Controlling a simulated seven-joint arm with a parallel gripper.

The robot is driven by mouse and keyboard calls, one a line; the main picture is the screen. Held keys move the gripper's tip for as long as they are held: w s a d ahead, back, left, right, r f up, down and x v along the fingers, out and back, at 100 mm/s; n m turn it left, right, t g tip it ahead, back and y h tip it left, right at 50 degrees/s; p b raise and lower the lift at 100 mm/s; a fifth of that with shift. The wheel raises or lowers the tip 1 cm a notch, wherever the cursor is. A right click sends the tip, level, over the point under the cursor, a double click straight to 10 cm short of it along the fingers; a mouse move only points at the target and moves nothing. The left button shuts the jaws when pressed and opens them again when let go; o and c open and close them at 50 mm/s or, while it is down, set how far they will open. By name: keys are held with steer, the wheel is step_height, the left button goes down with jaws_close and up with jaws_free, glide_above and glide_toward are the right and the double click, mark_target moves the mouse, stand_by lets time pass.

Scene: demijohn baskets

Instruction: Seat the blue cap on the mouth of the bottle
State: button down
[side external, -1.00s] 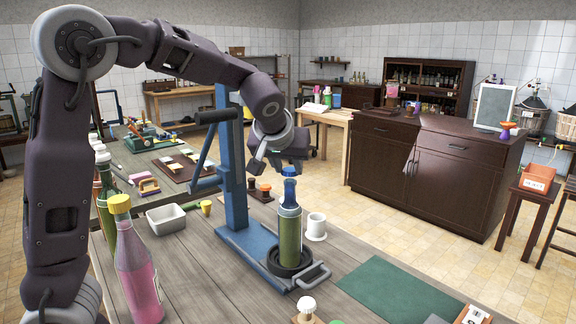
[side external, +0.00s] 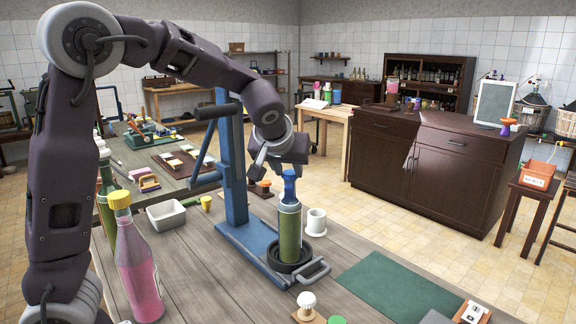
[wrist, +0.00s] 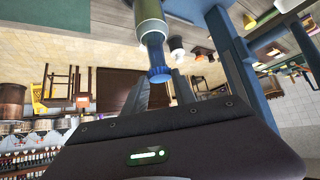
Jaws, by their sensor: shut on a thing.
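The bottle (side external: 289,232) is tall and olive green. It stands upright in a dark round holder on the blue stand's base. The blue cap (side external: 290,188) is at the top of its neck, in line with it and upright. In the wrist view the cap (wrist: 160,74) sits at the end of the bottle's neck (wrist: 152,35). My gripper (side external: 284,165) is above the bottle, fingers pointing down, shut on the cap's upper part. The fingers also show in the wrist view (wrist: 165,92). I cannot tell whether the cap is fully down on the mouth.
The blue stand's column (side external: 232,165) rises close left of my gripper. A white mug (side external: 316,222) stands just right of the bottle. A pink bottle with a yellow cap (side external: 138,262) is at the front left. A green mat (side external: 392,287) leaves free room at right.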

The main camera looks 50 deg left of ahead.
steer(key=shift+f, duration=0.25)
steer(key=c, duration=0.9)
jaws_free()
steer(key=v, duration=0.7)
steer(key=s+d+f+m+h, duration=0.1)
steer(key=s+d+f+m, duration=0.1)
steer(key=s, duration=0.7)
steer(key=s+d+f+m+g+h, duration=0.1)
steer(key=s+d+f+m+h, duration=0.1)
steer(key=s, duration=0.6)
steer(key=s+d+f+m+h, duration=0.2)
steer(key=s+d, duration=0.3)
steer(key=s, duration=0.4)
steer(key=shift+s+d+f+m+g, duration=0.15)
steer(key=shift+s+f+m+g, duration=0.15)
steer(key=shift+m, duration=0.4)
